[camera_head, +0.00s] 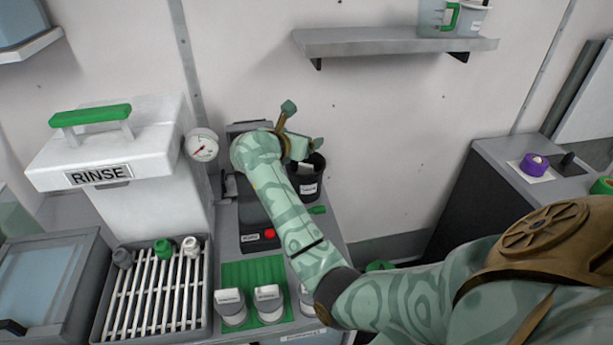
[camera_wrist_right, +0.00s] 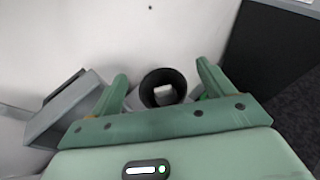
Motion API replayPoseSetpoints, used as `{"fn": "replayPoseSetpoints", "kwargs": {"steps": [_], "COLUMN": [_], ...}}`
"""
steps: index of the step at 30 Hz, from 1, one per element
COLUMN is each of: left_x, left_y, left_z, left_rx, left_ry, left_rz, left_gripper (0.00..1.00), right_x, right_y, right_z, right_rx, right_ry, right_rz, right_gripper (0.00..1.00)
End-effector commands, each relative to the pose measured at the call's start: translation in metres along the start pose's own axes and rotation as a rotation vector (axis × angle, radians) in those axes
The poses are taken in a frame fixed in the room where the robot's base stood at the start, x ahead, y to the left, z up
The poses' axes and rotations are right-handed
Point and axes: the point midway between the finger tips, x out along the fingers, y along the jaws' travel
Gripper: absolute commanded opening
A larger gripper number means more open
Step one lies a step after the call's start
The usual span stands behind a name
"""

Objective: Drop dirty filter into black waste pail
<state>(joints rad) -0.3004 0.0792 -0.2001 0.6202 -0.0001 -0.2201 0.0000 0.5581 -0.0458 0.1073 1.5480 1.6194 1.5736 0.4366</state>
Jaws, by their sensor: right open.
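The black waste pail (camera_head: 307,187) stands against the back wall, with a white label on its front. In the right wrist view the round dark mouth of the pail (camera_wrist_right: 149,82) lies between my fingers. A small pale thing (camera_wrist_right: 163,92) shows inside that mouth; I cannot tell whether it is the dirty filter. My right gripper (camera_head: 303,126) is above the pail in the head view. Its two fingers (camera_wrist_right: 162,70) are spread apart in the wrist view with nothing held between them. My left gripper is not in view.
A white RINSE tank (camera_head: 120,150) and a slatted rack (camera_head: 150,300) with small nozzles stand left. Labelled white-topped cups (camera_head: 268,303) sit on a green mat (camera_head: 255,270). A gauge (camera_head: 201,145) is near the pail. A wall shelf (camera_head: 390,42) hangs above.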

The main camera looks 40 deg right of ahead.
Motion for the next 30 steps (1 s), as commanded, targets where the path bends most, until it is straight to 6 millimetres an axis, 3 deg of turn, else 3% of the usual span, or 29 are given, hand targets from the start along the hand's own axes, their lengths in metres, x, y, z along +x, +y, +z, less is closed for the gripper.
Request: {"fn": "replayPoseSetpoints", "kwargs": {"steps": [3,10,30], "left_x": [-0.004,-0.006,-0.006], "left_y": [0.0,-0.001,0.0], "left_z": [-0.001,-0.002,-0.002], "left_rx": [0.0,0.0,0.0], "left_ry": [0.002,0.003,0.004], "left_rz": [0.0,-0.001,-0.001], "left_gripper": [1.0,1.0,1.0], "right_x": [-0.031,-0.067,-0.073], "right_y": [0.001,0.0,0.0], "right_z": [0.0,-0.001,-0.001], "right_rx": [0.001,0.0,-0.001], "right_ry": [0.004,0.002,0.001], "right_rz": [0.003,0.001,0.0], "right_gripper": [0.81,0.81,0.81]}}
